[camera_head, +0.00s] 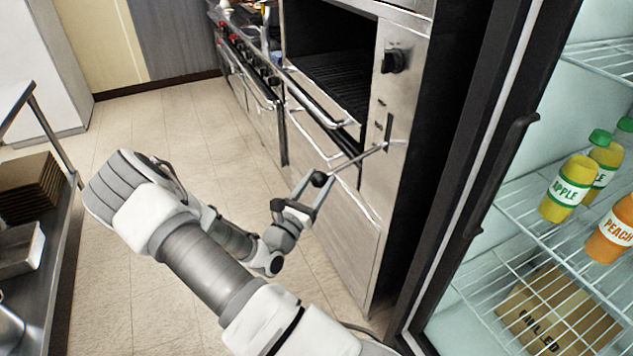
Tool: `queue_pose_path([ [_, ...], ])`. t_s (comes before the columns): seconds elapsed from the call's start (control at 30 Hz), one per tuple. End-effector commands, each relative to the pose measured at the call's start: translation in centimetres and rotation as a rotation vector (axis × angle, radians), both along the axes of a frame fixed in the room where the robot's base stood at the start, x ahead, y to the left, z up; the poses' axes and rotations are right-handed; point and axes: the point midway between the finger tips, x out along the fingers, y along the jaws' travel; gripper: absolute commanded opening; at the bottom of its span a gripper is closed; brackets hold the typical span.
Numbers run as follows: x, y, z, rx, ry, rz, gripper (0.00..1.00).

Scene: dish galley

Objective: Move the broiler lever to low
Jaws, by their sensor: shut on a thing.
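The broiler (395,100) is a steel unit with an open, dark cavity and a front panel at its right side. The broiler lever (352,161) is a thin metal rod with a dark knob at its end. It sticks out from near the lower end of a short vertical slot (389,127) in the panel and slants down to the left in the picture. My gripper (318,184) is shut on the lever at its knob end. The fingers partly cover the knob. The small marks beside the slot are too small to read.
A black knob (394,61) sits above the slot. A fridge with an open-looking front and bottles (565,188) stands close at right. A range (245,75) with red knobs is beyond the broiler. A steel rack (50,260) stands at left. Tiled floor between is clear.

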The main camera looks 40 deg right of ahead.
Motion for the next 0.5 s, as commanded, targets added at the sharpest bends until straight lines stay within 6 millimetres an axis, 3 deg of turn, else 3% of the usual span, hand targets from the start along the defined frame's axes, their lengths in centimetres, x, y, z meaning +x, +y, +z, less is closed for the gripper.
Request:
queue_pose_path([
  [0.3,0.26,0.11,-0.49,0.006,0.011,0.008,0.0],
  [0.33,0.24,0.1,-0.5,0.007,0.011,0.008,0.61],
  [0.43,0.18,0.06,-0.45,0.005,0.01,0.005,0.79],
  [0.5,0.13,0.04,-0.39,0.004,0.009,0.004,0.81],
])
